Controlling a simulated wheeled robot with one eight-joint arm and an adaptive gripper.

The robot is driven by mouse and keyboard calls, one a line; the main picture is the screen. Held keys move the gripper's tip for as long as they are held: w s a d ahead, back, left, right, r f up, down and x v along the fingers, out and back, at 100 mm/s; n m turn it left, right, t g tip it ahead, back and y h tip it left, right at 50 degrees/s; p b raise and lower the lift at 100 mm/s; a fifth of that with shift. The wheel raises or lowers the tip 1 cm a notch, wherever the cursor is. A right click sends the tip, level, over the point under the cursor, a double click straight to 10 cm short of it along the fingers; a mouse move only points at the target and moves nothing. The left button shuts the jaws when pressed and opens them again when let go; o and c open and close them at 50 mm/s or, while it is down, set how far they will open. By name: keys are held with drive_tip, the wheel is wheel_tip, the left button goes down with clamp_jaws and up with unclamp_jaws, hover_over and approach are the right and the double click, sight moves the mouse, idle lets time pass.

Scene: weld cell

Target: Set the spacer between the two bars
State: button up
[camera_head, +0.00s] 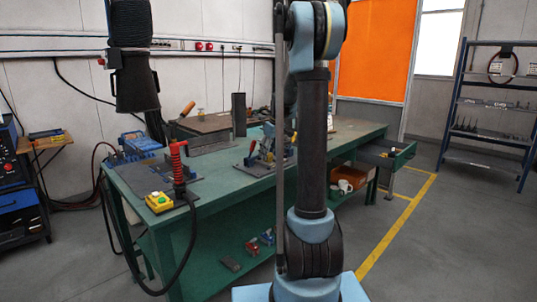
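The green workbench (225,175) runs across the middle of the view. A dark upright plate (238,115) stands on it near the back. A low grey bar-like piece (209,145) lies left of the plate's foot. I cannot tell which pieces are the spacer and the two bars. My arm rises in the foreground and folds at the top of the picture. My gripper cannot be made out; the arm column covers that part of the bench.
An open drawer (388,154) juts out at the right. A shelf rack (490,110) stands far right; floor between is free.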

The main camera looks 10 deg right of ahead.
drive_tip(key=v, duration=1.2)
drive_tip(key=shift+w, duration=0.1)
drive_tip(key=s+a+f+m, duration=0.2)
drive_tip(key=s, duration=1.2)
drive_tip(key=s+f+m+h, duration=0.1)
drive_tip(key=s+f+m, duration=0.1)
drive_tip(key=s+f, duration=0.7)
drive_tip(key=s+f+m+h, duration=0.1)
drive_tip(key=s+f+m, duration=0.2)
drive_tip(key=s+f, duration=0.7)
drive_tip(key=s, duration=0.8)
drive_tip(key=shift+s+g, duration=0.2)
drive_tip(key=shift+g, duration=0.1)
drive_tip(key=shift+f, duration=0.1)
drive_tip(key=shift+w+f, duration=0.15)
drive_tip(key=shift+w, duration=0.25)
